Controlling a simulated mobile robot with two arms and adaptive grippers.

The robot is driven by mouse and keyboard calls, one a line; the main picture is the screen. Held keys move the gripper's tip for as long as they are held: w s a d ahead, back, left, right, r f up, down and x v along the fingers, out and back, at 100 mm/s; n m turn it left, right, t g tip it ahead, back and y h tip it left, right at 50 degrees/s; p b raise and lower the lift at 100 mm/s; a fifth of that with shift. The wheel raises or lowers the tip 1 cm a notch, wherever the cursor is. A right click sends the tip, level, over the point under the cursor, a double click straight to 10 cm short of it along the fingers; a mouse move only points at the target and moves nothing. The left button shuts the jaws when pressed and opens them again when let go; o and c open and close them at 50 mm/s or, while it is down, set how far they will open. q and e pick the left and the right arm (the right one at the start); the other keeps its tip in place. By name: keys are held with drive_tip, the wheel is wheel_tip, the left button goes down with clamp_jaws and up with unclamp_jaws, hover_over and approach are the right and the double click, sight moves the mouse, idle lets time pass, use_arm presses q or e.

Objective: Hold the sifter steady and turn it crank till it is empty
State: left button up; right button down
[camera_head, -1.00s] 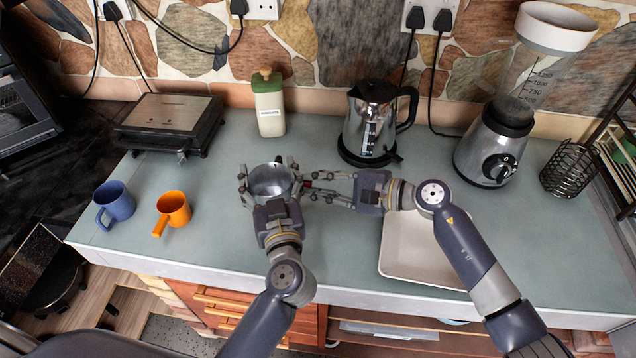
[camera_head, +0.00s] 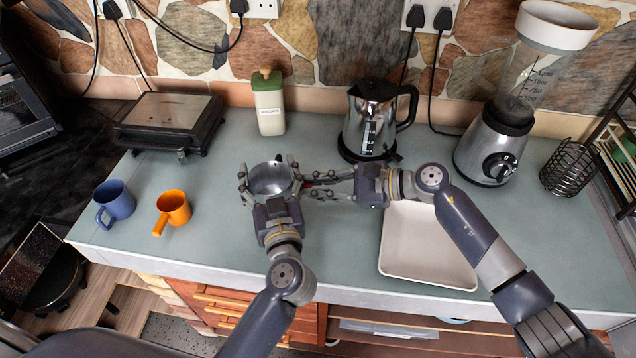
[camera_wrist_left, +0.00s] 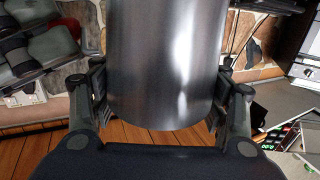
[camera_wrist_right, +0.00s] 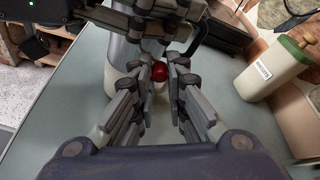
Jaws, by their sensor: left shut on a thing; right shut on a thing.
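The sifter (camera_head: 271,178) is a metal cylinder, seen from above in the head view. My left gripper (camera_head: 269,187) is shut around its body, with a finger on either side. In the left wrist view the sifter's smooth metal wall (camera_wrist_left: 165,65) fills the middle between the fingers. My right gripper (camera_head: 318,186) is beside the sifter on its right. In the right wrist view a small red crank knob (camera_wrist_right: 159,74) sits between its fingertips, and the gripper is shut on it. The rest of the crank is mostly hidden by the fingers. The sifter's inside is too small to judge.
An orange mug (camera_head: 173,207) and a blue mug (camera_head: 117,202) stand at left. A kettle (camera_head: 372,118), a green-lidded bottle (camera_head: 268,103) and a blender (camera_head: 493,145) stand behind. A pale tray (camera_head: 425,262) lies below my right arm. Clear counter lies between the sifter and the bottle.

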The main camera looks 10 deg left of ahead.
drive_tip(key=shift+s+f+m+g, duration=0.35)
drive_tip(key=shift+m+g, duration=0.6)
drive_tip(key=shift+m, duration=0.7)
drive_tip(key=shift+s+f+m+g, duration=0.35)
drive_tip(key=shift+m+g, duration=0.65)
drive_tip(key=shift+m, duration=0.7)
drive_tip(key=shift+s+f+m+g, duration=0.35)
drive_tip(key=shift+m+g, duration=0.6)
drive_tip(key=shift+m, duration=0.7)
drive_tip(key=shift+d, duration=0.1)
drive_tip(key=c, duration=1.6)
unclamp_jaws()
drive_tip(key=v, duration=1.2)
drive_tip(key=shift+f, duration=0.3)
